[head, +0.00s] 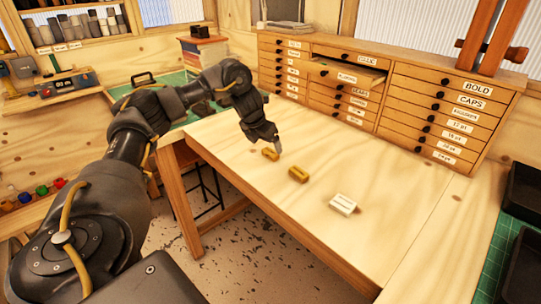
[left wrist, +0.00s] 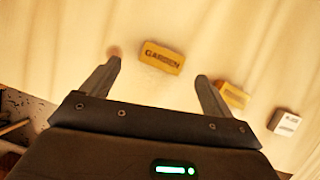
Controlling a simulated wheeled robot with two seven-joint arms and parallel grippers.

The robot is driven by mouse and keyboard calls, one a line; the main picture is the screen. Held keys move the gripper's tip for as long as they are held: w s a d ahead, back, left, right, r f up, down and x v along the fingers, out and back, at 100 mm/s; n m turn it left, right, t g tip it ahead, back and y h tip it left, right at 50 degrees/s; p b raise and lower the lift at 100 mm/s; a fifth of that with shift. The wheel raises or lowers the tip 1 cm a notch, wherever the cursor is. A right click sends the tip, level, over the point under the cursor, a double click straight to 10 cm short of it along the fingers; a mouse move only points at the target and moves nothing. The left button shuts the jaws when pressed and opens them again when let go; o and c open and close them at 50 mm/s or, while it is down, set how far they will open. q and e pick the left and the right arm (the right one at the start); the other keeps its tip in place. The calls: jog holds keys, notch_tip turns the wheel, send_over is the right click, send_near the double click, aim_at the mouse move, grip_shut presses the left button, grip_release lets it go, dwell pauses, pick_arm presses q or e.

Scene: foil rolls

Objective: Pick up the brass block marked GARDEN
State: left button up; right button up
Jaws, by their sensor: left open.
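The brass block marked GARDEN (left wrist: 162,57) lies on the wooden table, its lettering readable in the left wrist view. In the head view it is the brass block (head: 270,154) nearest my left gripper (head: 275,145). In the left wrist view my left gripper (left wrist: 158,75) is open and empty, with the block just beyond and between its fingertips. A second brass block (head: 298,174) lies to the right of it; in the left wrist view this block (left wrist: 234,95) is partly covered by the right finger. My right gripper is in neither view.
A whitish block (head: 343,205) lies farther right on the table (head: 270,205). A wooden drawer cabinet (head: 400,95) with labelled drawers stands along the back, one drawer (head: 345,76) partly pulled out. Black trays (head: 525,190) are at the right edge. The front tabletop is clear.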

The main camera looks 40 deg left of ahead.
aim_at(270, 151)
pick_arm(q)
jog(key=x, duration=0.4)
jog(key=shift+w+d+f+p, duration=0.15)
jog(key=shift+w+f+p, duration=0.1)
jog(key=shift+p, duration=0.15)
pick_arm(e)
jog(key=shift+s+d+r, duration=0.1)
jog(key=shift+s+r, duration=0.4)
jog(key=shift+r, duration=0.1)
pick_arm(q)
jog(key=shift+r, duration=0.1)
jog(key=shift+c, duration=0.4)
jog(key=c, duration=1.2)
jog(key=shift+c, duration=0.2)
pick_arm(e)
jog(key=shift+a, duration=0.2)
